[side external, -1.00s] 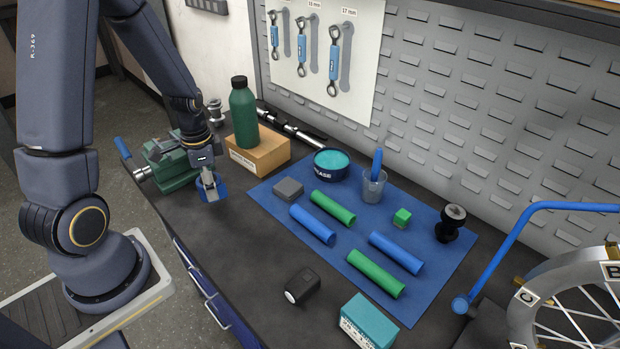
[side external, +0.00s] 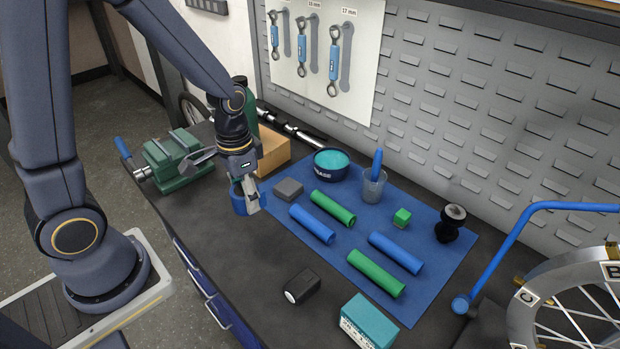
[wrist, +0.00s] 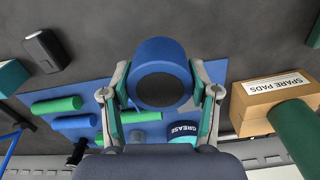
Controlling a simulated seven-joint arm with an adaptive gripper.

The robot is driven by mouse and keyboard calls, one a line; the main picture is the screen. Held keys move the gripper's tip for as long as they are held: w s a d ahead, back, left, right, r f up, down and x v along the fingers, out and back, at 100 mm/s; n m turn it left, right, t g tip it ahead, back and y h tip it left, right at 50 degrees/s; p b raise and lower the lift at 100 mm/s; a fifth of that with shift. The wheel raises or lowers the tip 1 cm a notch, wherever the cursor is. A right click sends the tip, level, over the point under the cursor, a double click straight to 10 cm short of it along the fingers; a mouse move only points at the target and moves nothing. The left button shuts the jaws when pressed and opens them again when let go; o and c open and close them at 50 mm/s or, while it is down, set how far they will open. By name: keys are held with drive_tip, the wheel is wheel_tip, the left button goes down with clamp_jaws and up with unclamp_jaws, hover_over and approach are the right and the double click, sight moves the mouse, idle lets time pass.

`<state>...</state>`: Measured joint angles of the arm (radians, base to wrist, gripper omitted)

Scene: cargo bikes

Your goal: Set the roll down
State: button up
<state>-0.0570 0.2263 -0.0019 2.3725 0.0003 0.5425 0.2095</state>
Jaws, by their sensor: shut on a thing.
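A thick blue roll (wrist: 160,52) with a dark round centre is between the fingers of my gripper (wrist: 160,98) in the wrist view. In the side view the roll (side external: 237,200) shows at the fingers of my gripper (side external: 246,198), partly hidden by them. My gripper is shut on it. The roll is over or on the dark bench top (side external: 225,245), near the left edge of the blue mat (side external: 290,250). I cannot tell whether its underside touches the bench.
On the mat lie a grey block (side external: 288,189), green and blue tubes, a green cube (side external: 401,218) and a grease tub (side external: 331,163). A cardboard box (side external: 273,152) and green bottle (side external: 241,90) stand behind my gripper. A green vise (side external: 178,158) is left. Bare bench lies in front.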

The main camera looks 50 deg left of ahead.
drive_tip(key=f, duration=0.5)
drive_tip(key=d+f, duration=0.1)
drive_tip(key=f, duration=0.2)
drive_tip(key=o, duration=1.1)
drive_tip(key=shift+f, duration=0.15)
drive_tip(key=shift+o, duration=0.2)
wheel_tip(320, 180, up, 12)
drive_tip(key=shift+f, duration=0.1)
wheel_tip(320, 180, up, 6)
drive_tip(key=t, duration=0.2)
hover_over(255, 233)
drive_tip(key=s, duration=0.1)
drive_tip(key=shift+d+f, duration=0.15)
drive_tip(key=s+r+n+t, duration=0.1)
drive_tip(key=s+r+t, duration=0.2)
drive_tip(key=s+r, duration=0.3)
wheel_tip(255, 233, up, 4)
drive_tip(key=shift+s+d+f+n+t, duration=0.15)
drive_tip(key=shift+s+f+n+t, duration=0.15)
drive_tip(key=shift+s+n, duration=0.1)
